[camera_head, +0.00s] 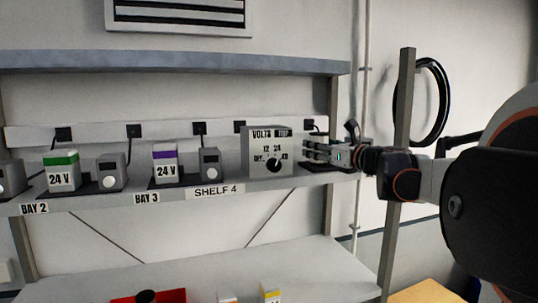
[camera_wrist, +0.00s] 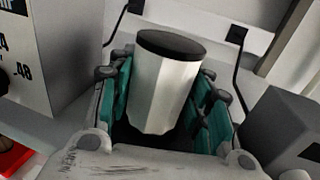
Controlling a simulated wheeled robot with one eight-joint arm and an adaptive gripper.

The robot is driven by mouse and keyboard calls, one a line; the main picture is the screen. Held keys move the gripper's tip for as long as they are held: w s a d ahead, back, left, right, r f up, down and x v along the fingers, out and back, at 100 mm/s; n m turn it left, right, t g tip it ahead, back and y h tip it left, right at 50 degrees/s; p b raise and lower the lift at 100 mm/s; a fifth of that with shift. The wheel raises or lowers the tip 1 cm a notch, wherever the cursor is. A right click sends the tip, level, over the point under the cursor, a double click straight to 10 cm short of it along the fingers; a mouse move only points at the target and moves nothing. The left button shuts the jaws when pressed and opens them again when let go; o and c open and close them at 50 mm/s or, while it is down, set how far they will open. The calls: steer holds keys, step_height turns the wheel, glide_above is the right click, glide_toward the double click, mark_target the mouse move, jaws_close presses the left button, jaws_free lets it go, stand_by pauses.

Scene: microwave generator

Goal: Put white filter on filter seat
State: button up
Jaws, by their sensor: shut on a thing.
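The white filter (camera_wrist: 163,92) is a pale, faceted cylinder with a black top. It stands between the teal-padded fingers of my gripper (camera_head: 311,151) in the wrist view. The gripper is shut on it, with a pad on each side. In the head view the gripper reaches in from the right at the shelf's right end, beside the volts box, and the fingers mostly hide the filter. A dark flat plate (camera_head: 318,168) lies on the shelf below the gripper; I cannot tell whether it is the filter seat or whether the filter touches it.
The grey volts box (camera_head: 267,149) with a dial stands close left of my gripper; it also shows in the wrist view (camera_wrist: 50,55). A grey box (camera_wrist: 283,128) is close on the right there. Labelled 24 V units (camera_head: 165,165) stand farther left. A post (camera_head: 403,130) rises beside my arm.

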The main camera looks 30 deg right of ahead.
steer(key=shift+w+f, duration=0.1)
steer(key=shift+f, duration=0.05)
steer(key=shift+s, duration=0.3)
steer(key=o, duration=1.1)
steer(key=shift+w, duration=0.2)
steer(key=shift+s, duration=0.15)
